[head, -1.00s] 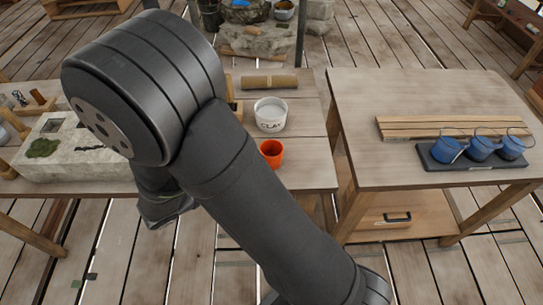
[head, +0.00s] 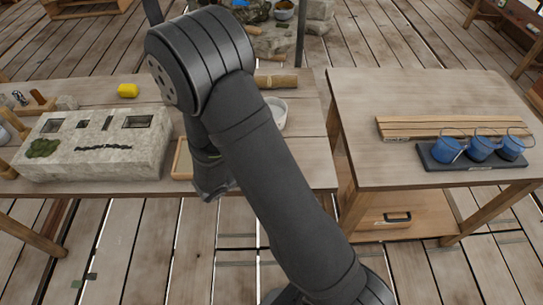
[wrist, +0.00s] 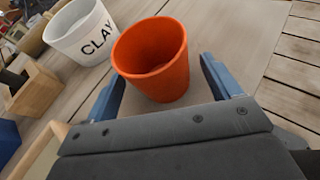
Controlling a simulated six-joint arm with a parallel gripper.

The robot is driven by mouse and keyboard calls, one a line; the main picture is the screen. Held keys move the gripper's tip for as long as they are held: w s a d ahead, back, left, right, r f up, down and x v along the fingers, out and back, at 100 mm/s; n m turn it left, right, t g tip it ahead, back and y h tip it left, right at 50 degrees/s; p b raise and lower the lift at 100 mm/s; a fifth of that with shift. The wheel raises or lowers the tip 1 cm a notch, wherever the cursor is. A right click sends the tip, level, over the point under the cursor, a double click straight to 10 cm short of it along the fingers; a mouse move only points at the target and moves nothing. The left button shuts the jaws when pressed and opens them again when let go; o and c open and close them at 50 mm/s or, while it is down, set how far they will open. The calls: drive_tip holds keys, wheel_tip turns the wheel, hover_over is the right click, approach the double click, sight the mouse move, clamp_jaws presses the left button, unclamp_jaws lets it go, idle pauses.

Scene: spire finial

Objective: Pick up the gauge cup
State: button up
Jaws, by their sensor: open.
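The gauge cup, an orange tapered cup (wrist: 155,65), stands upright on the wooden bench in the wrist view, its open mouth towards me. My gripper (wrist: 161,72) is open, with one blue finger on the left of the cup and one on the right. The cup appears between the fingertips or just beyond them; I cannot tell how deep it sits. Gaps show beside it, and neither finger clearly touches it. In the head view my arm hides the cup and the gripper's fingers.
A white tub marked CLAY (wrist: 82,32) stands close to the cup's left; it also shows partly in the head view (head: 279,116). A wooden box (wrist: 35,90) is further left. A carved stone block (head: 95,150) and yellow sponge (head: 127,90) lie left. Blue buckets (head: 447,149) stand on the right table.

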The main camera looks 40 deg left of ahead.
drive_tip(key=shift+x, duration=1.2)
drive_tip(key=c, duration=1.1)
drive_tip(key=shift+o, duration=0.2)
drive_tip(key=shift+r, duration=0.1)
